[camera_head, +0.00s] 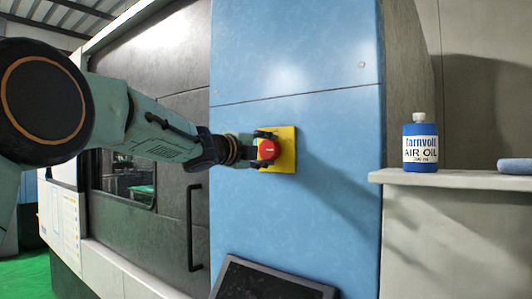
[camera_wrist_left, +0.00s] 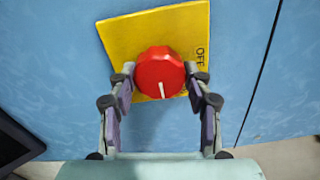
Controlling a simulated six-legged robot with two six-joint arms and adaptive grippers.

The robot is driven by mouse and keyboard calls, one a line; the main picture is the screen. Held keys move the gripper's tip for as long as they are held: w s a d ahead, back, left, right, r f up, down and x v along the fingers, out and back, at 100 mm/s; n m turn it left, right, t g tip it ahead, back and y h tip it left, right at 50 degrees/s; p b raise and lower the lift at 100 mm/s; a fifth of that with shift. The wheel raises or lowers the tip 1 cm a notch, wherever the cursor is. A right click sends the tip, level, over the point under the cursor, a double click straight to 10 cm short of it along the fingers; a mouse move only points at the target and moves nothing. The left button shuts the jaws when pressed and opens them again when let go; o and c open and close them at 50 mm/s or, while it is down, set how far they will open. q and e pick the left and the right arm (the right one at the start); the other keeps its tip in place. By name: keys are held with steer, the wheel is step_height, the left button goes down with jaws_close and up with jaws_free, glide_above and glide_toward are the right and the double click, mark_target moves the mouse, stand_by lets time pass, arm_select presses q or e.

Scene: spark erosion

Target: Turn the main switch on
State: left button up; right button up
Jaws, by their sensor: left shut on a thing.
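The main switch is a round red knob (camera_head: 268,150) on a yellow plate (camera_head: 287,160), fixed to the blue machine panel. My left gripper (camera_head: 265,142) reaches it from the left and is shut on the knob. In the left wrist view the red knob (camera_wrist_left: 160,72) sits between the two fingertips of my left gripper (camera_wrist_left: 160,78), one on each side. The word OFF stands at the right of the yellow plate (camera_wrist_left: 180,25). My right gripper is not in view.
A blue AIR OIL bottle (camera_head: 420,145) and a blue-grey item (camera_head: 515,166) stand on a ledge (camera_head: 450,179) at the right. A dark screen (camera_head: 270,280) juts out below the switch. A dark door with a vertical handle (camera_head: 191,228) is left of the blue panel (camera_head: 300,60).

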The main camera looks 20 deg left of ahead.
arm_select(q)
steer(key=shift+f, duration=0.15)
steer(key=o, duration=1.1)
steer(key=shift+s, duration=0.1)
steer(key=shift+o, duration=0.2)
steer(key=v, duration=1.2)
